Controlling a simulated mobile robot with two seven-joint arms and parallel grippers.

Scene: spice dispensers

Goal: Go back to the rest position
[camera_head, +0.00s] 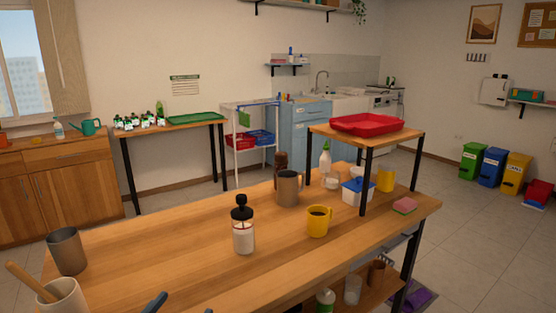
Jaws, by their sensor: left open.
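My left gripper (180,307) shows only at the bottom edge, as two dark fingertips spread apart with nothing visible between them. Most of it is cut off below the picture. My right gripper is not in view. A spice dispenser (243,232) with a black top and a white and dark red body stands upright on the wooden table (170,250), beyond my left gripper and to its right. A dark brown dispenser-like item (280,167) stands further back, partly hidden by a grey metal mug (288,188).
A yellow mug (318,221) stands right of the dispenser. A grey cup (67,251) and a cream pot (62,299) are at the left. A raised stand (395,136) with a red tray (366,123) is at the back right. The table's middle left is clear.

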